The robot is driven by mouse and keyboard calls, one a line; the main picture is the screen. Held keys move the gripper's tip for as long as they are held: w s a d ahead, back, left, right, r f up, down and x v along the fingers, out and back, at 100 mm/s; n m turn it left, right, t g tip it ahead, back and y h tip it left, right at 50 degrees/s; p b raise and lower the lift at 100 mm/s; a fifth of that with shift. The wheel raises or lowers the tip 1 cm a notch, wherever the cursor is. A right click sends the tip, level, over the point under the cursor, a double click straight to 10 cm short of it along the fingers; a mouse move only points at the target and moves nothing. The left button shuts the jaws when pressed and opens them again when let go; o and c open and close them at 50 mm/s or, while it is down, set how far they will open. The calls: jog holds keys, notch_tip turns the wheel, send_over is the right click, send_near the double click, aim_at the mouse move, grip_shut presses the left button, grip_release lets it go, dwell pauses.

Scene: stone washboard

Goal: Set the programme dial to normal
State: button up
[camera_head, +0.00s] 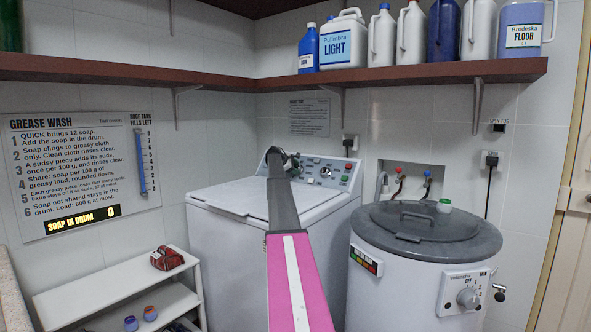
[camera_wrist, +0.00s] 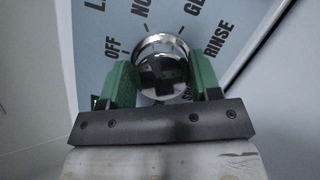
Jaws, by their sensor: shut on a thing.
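The programme dial (camera_wrist: 158,62) is a round, shiny metal knob on a blue-grey panel in the wrist view. My gripper (camera_wrist: 161,76) has its green fingers on either side of the dial and is shut on it. I cannot tell which label the dial points to. In the head view my gripper (camera_head: 283,158) is at the left of the control panel (camera_head: 340,178) at the back of the white washing machine (camera_head: 235,230), hiding the dial.
A round-lidded tub (camera_head: 425,230) stands right of the machine. A low white shelf (camera_head: 110,290) stands at left. A wall shelf (camera_head: 400,76) with several bottles runs above the panel. A wall sign (camera_head: 80,170) hangs at left.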

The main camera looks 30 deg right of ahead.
jog(key=shift+s+a+f, duration=0.1)
jog(key=o, duration=0.9)
jog(key=v, duration=1)
jog(key=shift+a+r, duration=0.25)
jog(key=shift+s, duration=0.1)
